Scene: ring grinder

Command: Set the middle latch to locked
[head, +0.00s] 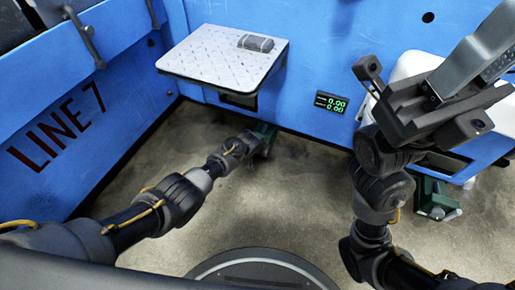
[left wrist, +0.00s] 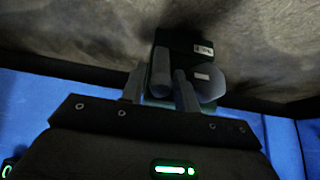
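A dark green latch (head: 264,140) sits low at the blue wall's foot, under the metal shelf. The left wrist view shows its dark green body (left wrist: 185,42) with a small white label, a grey bar and a rounded grey knob (left wrist: 210,82). My left gripper (head: 248,141) is at this latch. In the left wrist view its two fingers (left wrist: 160,92) stand apart with the grey bar between them; firm contact is not clear. Another green latch (head: 433,198) is low at the right. My right gripper (head: 490,50) is raised at the upper right, away from both latches.
A metal tread-plate shelf (head: 215,60) with a small grey block (head: 256,43) juts out above the left gripper. A green-lit display (head: 331,102) is on the blue wall. A white rounded part (head: 412,66) is behind the right arm. Open concrete floor (head: 290,205) lies between the arms.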

